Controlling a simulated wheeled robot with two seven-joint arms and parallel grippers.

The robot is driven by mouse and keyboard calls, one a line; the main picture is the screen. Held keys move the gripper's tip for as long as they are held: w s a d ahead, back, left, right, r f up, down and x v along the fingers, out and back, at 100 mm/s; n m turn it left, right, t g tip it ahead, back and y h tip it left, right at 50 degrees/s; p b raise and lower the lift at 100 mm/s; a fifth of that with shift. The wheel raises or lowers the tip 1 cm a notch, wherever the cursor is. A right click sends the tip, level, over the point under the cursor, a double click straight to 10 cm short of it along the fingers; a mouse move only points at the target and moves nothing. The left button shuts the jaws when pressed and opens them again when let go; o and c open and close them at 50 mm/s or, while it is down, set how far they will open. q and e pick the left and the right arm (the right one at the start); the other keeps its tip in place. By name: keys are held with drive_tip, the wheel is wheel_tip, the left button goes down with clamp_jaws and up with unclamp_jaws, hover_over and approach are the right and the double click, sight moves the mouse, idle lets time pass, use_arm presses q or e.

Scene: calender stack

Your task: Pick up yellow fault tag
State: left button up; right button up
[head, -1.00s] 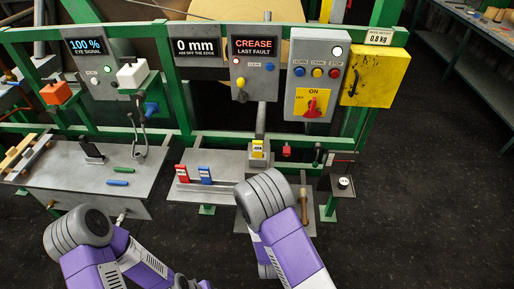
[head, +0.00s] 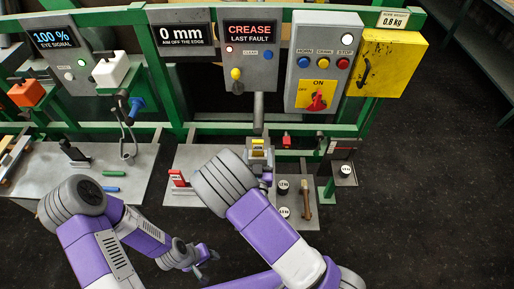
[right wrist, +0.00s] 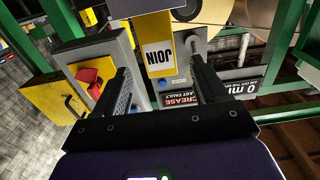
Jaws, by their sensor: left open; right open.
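The yellow fault tag (head: 258,142), lettered JOIN, stands upright in a grey holder below the CREASE display. It also shows large and upside down in the right wrist view (right wrist: 159,55). My right gripper (right wrist: 160,68) is open, with one finger on each side of the tag in that view. I cannot tell whether the fingers touch it. In the head view my right wrist covers most of that gripper. My left gripper (head: 208,264) is open and empty, low in front of the bench.
A red tag (head: 178,177) stands on the grey bench left of my right wrist. Black weights (head: 283,187) and a wooden-handled tool (head: 306,203) lie right of it. The control box with the red switch (head: 318,100) is above right. Green frame rails run behind.

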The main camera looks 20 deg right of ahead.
sight(258, 147)
drive_tip(key=x, duration=0.4)
drive_tip(key=shift+w+d+f, duration=0.15)
drive_tip(key=shift+w, duration=0.25)
drive_tip(key=c, duration=1)
